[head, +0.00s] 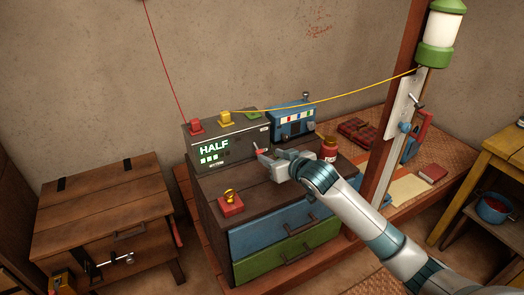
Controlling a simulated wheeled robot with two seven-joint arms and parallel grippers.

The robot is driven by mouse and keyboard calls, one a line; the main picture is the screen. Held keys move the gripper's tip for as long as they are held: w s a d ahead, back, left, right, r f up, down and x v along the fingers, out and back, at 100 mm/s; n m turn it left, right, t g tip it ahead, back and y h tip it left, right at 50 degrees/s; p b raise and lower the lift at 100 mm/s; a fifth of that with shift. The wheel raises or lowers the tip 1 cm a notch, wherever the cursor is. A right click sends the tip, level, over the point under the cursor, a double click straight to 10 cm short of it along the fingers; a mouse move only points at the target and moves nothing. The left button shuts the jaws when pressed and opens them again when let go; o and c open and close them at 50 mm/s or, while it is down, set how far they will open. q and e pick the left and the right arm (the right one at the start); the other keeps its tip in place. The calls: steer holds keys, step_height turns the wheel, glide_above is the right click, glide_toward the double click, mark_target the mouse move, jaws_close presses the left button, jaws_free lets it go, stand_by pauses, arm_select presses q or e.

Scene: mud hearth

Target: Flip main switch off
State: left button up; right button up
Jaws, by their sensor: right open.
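A dark box (236,162) stands at the back of a chest of drawers. Its lit green display reads HALF above a row of bars. A small red-tipped piece (257,150) shows at the box's front right, just beyond my right gripper; I cannot tell if it is the main switch. A white plate (403,122) with levers is fixed to the wooden post at right. My right gripper (265,163) is open, its fingers pointing left toward the box front, with nothing seen between them. It hides part of the box's lower right. My left gripper is not in view.
A red block with a yellow ring (231,204) sits on the chest's front left. A red jar (329,149) and a blue device (292,121) stand behind my right gripper. A wooden chest (100,205) is at left.

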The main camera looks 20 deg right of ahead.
mark_target(260, 152)
steer(key=x, duration=0.6)
steer(key=shift+r+p, duration=0.1)
steer(key=shift+p, duration=0.3)
steer(key=shift+w+a+f, duration=0.15)
steer(key=shift+w+f, duration=0.15)
steer(key=shift+w, duration=0.3)
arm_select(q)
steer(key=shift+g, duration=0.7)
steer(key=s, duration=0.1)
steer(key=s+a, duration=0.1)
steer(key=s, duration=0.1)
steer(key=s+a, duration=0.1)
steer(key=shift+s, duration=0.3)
arm_select(e)
steer(key=shift+w+f, duration=0.1)
steer(key=shift+w, duration=0.1)
jaws_close()
steer(key=shift+f, duration=0.1)
steer(key=t+b, duration=0.1)
steer(key=b, duration=0.1)
steer(key=shift+f+b, duration=0.3)
steer(key=shift+f, duration=0.05)
steer(key=shift+r+t, duration=0.1)
steer(key=shift+t, duration=0.2)
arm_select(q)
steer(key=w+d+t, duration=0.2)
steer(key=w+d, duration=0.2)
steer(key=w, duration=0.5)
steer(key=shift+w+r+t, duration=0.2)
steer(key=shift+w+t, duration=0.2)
